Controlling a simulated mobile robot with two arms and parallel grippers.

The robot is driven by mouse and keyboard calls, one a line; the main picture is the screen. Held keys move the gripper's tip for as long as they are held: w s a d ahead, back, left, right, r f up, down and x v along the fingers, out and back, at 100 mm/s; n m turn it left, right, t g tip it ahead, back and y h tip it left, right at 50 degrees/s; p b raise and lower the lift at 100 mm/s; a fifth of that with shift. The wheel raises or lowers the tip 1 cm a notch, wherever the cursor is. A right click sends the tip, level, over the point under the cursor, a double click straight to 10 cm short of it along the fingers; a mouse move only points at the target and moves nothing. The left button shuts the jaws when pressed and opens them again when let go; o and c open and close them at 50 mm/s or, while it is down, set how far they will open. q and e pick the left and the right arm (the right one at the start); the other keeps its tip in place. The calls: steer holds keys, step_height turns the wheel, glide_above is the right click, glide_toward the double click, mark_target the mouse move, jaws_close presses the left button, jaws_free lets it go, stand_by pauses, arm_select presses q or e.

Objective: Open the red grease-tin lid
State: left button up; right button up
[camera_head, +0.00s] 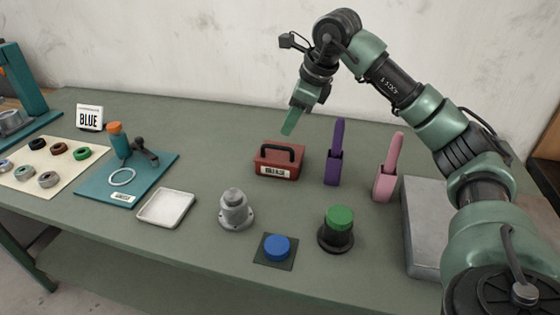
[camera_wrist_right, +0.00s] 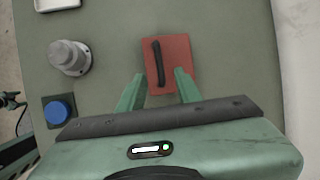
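The red grease tin (camera_head: 279,163) stands on the green table with its lid down. A black handle arches over the lid, and a white label is on its front. My right gripper (camera_head: 292,122) hangs above the tin, a little behind and above the handle, not touching it in the head view. In the right wrist view the tin (camera_wrist_right: 167,62) lies ahead of the two green fingers (camera_wrist_right: 160,88), which are spread apart with nothing between them but the view of the tin's near part. My left gripper is not in view.
Purple (camera_head: 335,160) and pink (camera_head: 387,175) holders stand right of the tin. A grey metal flanged part (camera_head: 236,210), a blue button (camera_head: 277,247), a green-topped black cylinder (camera_head: 338,228) and a white tray (camera_head: 166,208) are in front. Table around the tin is clear.

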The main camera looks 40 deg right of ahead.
mark_target(277, 146)
steer(key=x, duration=0.8)
steer(key=shift+f, duration=0.15)
jaws_close()
stand_by(1.2)
